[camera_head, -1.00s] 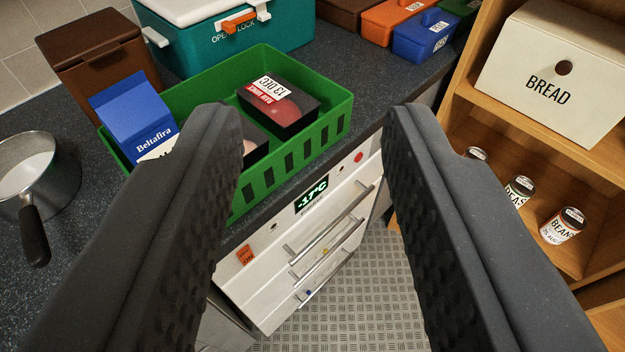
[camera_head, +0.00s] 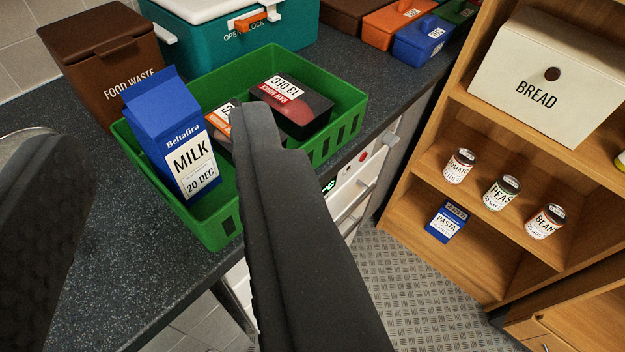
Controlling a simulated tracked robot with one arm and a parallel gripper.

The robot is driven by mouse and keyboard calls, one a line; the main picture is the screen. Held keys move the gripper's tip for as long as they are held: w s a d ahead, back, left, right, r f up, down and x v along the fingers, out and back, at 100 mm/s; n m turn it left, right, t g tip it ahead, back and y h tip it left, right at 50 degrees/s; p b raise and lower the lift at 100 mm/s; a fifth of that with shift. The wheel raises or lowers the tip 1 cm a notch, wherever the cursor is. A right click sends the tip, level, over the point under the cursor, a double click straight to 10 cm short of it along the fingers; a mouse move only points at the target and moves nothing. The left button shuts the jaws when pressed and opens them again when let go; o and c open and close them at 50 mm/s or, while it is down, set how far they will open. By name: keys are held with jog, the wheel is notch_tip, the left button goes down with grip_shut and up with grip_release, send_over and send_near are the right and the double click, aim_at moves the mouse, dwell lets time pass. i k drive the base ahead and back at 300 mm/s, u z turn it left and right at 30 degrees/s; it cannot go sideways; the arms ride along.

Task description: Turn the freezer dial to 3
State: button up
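The white freezer front (camera_head: 348,192) shows under the counter, to the right of my gripper's right finger. Only a strip of it is visible, with the edge of a lit green display (camera_head: 328,186) and a small red round spot (camera_head: 363,157) on its panel. My right finger hides most of the panel. I cannot make out a dial or its numbers. My gripper (camera_head: 148,128) is open and empty, its fingers wide apart above the counter. The left finger is at the far left edge, and the right finger passes in front of the freezer.
A green crate (camera_head: 345,90) on the counter (camera_head: 60,120) holds a blue milk carton (camera_head: 165,115) and food packs. Wooden shelves (camera_head: 415,215) with several cans and a bread box (camera_head: 535,85) stand right. The patterned floor (camera_head: 400,300) between is clear.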

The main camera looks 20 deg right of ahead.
aim_at(389, 139)
jog(key=u, duration=0.1)
jog(key=k, duration=0.5)
jog(key=z, duration=0.4)
jog(key=i, duration=0.5)
jog(key=z, duration=0.05)
jog(key=k, duration=1.35)
jog(key=z, duration=0.6)
jog(key=i, duration=0.75)
jog(key=z, duration=0.55)
jog(key=i, duration=1.2)
jog(key=u, duration=0.6)
